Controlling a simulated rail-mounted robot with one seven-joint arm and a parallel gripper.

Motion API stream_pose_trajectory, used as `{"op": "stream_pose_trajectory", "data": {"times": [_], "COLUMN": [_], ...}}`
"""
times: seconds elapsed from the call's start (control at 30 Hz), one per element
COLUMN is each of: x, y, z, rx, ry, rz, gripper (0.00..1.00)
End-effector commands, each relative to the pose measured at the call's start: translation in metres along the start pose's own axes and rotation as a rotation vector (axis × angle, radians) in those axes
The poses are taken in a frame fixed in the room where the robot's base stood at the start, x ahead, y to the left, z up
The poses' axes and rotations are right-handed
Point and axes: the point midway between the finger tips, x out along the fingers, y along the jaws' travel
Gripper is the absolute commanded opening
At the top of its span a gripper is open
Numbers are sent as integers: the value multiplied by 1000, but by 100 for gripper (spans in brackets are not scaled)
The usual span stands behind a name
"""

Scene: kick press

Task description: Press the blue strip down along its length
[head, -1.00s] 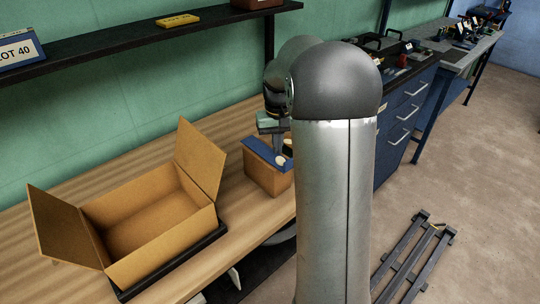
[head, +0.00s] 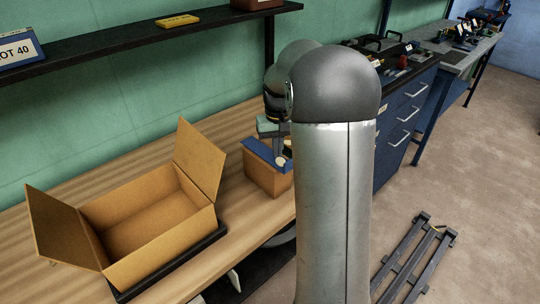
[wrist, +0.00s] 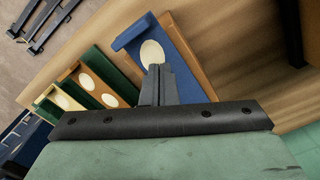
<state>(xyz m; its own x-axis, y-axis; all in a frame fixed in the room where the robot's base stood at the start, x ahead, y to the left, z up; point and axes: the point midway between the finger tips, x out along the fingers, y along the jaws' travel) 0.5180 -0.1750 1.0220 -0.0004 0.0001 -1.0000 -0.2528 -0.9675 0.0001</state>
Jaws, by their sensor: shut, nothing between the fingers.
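The blue strip (head: 262,153) lies along the top of a small brown box (head: 263,178) on the bench. In the wrist view the blue strip (wrist: 128,38) bears a pale oval patch (wrist: 152,53). My gripper (head: 279,150) is shut and empty, pointing down over the strip. In the wrist view my gripper's fingertips (wrist: 155,68) are at the edge of the oval patch; I cannot tell whether they touch the strip. My arm hides part of the box and strip in the head view.
A large open cardboard box (head: 150,225) stands on the bench to the left. A dark shelf (head: 130,40) runs along the wall above.

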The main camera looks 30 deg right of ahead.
Motion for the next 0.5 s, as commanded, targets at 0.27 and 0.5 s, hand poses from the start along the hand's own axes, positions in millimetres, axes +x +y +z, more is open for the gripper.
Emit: {"op": "stream_pose_trajectory", "data": {"times": [0.27,0.5], "x": [6,11], "y": [0,0], "z": [0,0], "rx": [0,0], "ry": [0,0], "rz": [0,0], "gripper": [0,0]}}
